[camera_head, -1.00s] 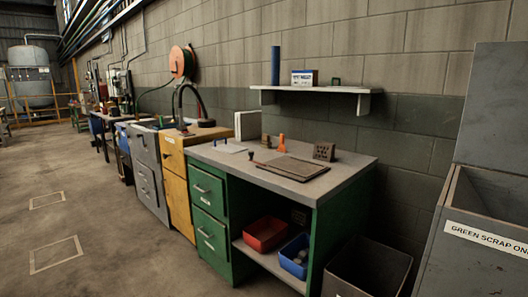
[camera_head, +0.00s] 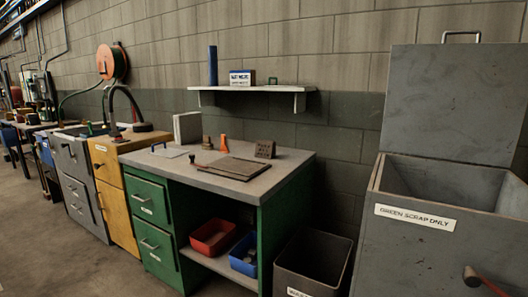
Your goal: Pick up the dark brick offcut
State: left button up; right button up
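I cannot pick out the dark brick offcut with certainty. A small brown block with dark marks on its face (camera_head: 264,149) stands at the back right of the green workbench's grey top (camera_head: 290,168). A smaller brown piece (camera_head: 207,142) stands further left, beside an orange object (camera_head: 223,144). A flat dark board or mat (camera_head: 232,168) lies at the front of the top. The red bin (camera_head: 212,237) and blue bin (camera_head: 244,254) sit on the bench's lower shelf; their contents are too small to name. Neither of my grippers is in view.
An open dark bin (camera_head: 312,262) stands right of the bench. A wall shelf (camera_head: 250,90) hangs above the bench. Floor at left is clear.

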aim_at(265, 150)
jog(key=z, duration=0.55)
jog(key=k, duration=0.65)
jog(key=u, duration=0.15)
jog(key=i, duration=0.6)
jog(key=u, duration=0.75)
jog(key=i, duration=0.9)
jog(key=z, duration=0.95)
jog(key=i, duration=0.55)
jog(key=z, duration=0.6)
